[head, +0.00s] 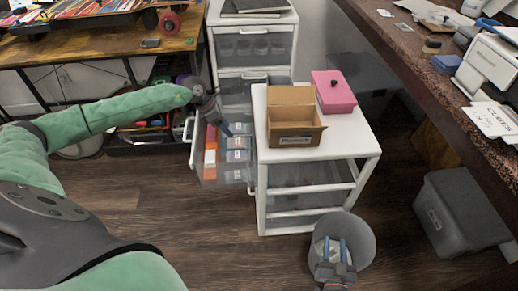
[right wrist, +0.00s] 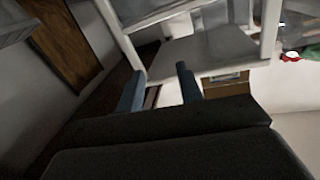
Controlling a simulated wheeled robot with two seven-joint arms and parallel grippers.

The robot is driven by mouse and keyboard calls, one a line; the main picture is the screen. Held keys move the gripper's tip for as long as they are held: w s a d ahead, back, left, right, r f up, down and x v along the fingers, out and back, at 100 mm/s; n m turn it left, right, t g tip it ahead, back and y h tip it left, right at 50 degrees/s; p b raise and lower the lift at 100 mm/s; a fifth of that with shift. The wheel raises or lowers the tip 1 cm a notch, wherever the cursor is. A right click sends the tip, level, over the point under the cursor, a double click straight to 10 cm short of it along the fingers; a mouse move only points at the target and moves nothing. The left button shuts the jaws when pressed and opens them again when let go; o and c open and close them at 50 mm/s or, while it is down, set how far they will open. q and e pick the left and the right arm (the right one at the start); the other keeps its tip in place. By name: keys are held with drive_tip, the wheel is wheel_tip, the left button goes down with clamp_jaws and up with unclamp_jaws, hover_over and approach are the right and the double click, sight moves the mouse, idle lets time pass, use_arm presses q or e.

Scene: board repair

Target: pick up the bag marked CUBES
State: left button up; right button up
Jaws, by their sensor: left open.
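A flat white packet or sheet (head: 495,118) with dark lettering lies at the right edge of the dark bench; the lettering may read CUBES, but it is too small to be sure. Several packed items with white labels (head: 236,156) stand in the pulled-out clear drawer; their labels are unreadable. My left gripper (head: 224,128) is open, pointing down at this drawer. My right gripper (head: 333,244) is in front of the white cart, over the grey bin, with its blue fingers apart and nothing between them. The fingers also show in the right wrist view (right wrist: 160,88).
A white drawer cart (head: 350,141) carries an open cardboard box (head: 293,128) and a pink box (head: 333,92). A grey round bin (head: 364,240) stands on the floor before it. A grey lidded tub (head: 458,215) is under the bench. The wooden floor at front left is clear.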

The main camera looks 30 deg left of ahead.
sight(232, 141)
wheel_tip(232, 141, down, 4)
drive_tip(key=s+f+g, duration=0.1)
drive_tip(key=g, duration=0.2)
use_arm(q)
drive_tip(key=shift+w+f+m+y, duration=0.3)
drive_tip(key=shift+f+m, duration=0.3)
drive_tip(key=shift+f, duration=0.75)
drive_tip(key=shift+w+f+m+y, duration=0.3)
drive_tip(key=shift+f+m, duration=0.3)
drive_tip(key=shift+f, duration=0.75)
drive_tip(key=shift+w+f+m+y, duration=0.25)
drive_tip(key=shift+f+m, duration=0.35)
drive_tip(key=shift+f, duration=0.75)
drive_tip(key=shift+w+d+f, duration=0.1)
drive_tip(key=shift+d+f, duration=0.05)
drive_tip(key=shift+f, duration=0.15)
drive_tip(key=c, duration=0.6)
use_arm(e)
drive_tip(key=r, duration=0.1)
drive_tip(key=w+r+t, duration=0.1)
drive_tip(key=r, duration=0.1)
drive_tip(key=r+t, duration=0.1)
drive_tip(key=r, duration=0.1)
drive_tip(key=shift+w+d+r, duration=0.1)
drive_tip(key=shift+w+r, duration=0.1)
drive_tip(key=shift+w, duration=0.05)
use_arm(q)
drive_tip(key=shift+r, duration=0.1)
